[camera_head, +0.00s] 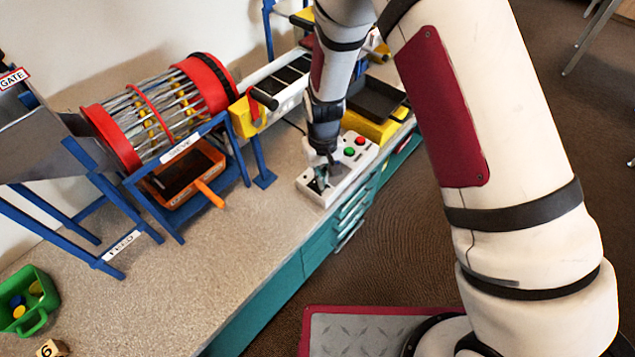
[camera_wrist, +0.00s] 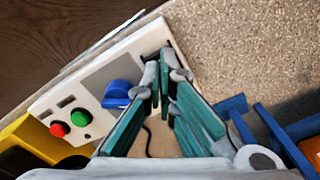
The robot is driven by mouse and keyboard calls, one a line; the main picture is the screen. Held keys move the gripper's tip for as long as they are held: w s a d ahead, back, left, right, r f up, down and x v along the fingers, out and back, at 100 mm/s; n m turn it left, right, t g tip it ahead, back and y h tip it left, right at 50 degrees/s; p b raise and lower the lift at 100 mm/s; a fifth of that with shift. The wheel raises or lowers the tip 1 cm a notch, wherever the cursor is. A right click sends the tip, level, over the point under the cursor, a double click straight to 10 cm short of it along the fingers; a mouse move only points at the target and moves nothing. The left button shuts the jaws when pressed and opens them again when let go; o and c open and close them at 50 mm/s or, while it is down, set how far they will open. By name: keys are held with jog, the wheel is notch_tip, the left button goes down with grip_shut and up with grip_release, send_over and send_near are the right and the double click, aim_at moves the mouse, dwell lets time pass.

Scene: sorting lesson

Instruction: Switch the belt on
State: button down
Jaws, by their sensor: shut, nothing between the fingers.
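A white control box (camera_head: 345,185) sits near the front edge of the bench, below the belt (camera_head: 288,76). It carries a green button (camera_head: 349,152) and a red button (camera_head: 360,140). In the wrist view the box (camera_wrist: 110,62) shows the red button (camera_wrist: 58,128), the green button (camera_wrist: 81,118) and a blue knob (camera_wrist: 120,93). My gripper (camera_head: 323,180) is shut and empty over the box's near left end. In the wrist view my gripper (camera_wrist: 164,62) has its fingertips over a dark spot at that end. They hide part of it, and I cannot tell whether they touch.
A drum sieve with red rings (camera_head: 122,138) stands on blue legs to the left, with an orange tray (camera_head: 188,180) beneath it. A green bin (camera_head: 38,300) is at the far left. A dark tray (camera_head: 376,98) lies behind the box. The bench front is clear (camera_head: 235,235).

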jog(key=shift+f+b, duration=0.45)
jog(key=shift+f, duration=0.55)
dwell(0.5)
jog(key=shift+r+p, duration=1.5)
jog(key=shift+r, duration=2)
jog(key=s+d+r+m+t, duration=0.15)
jog(key=d+r, duration=0.35)
jog(key=r, duration=0.7)
jog(key=s+d+r+m+t, duration=0.1)
jog(key=s+d+r, duration=0.3)
jog(key=r, duration=0.8)
jog(key=s+d+r+m+t, duration=0.1)
jog(key=s+d+r, duration=0.4)
jog(key=s, duration=0.4)
jog(key=s+d+r+m+t, duration=0.1)
jog(key=s+d+r, duration=0.5)
jog(key=s, duration=0.3)
jog(key=shift+d+r, duration=0.15)
jog(key=shift+r, duration=0.05)
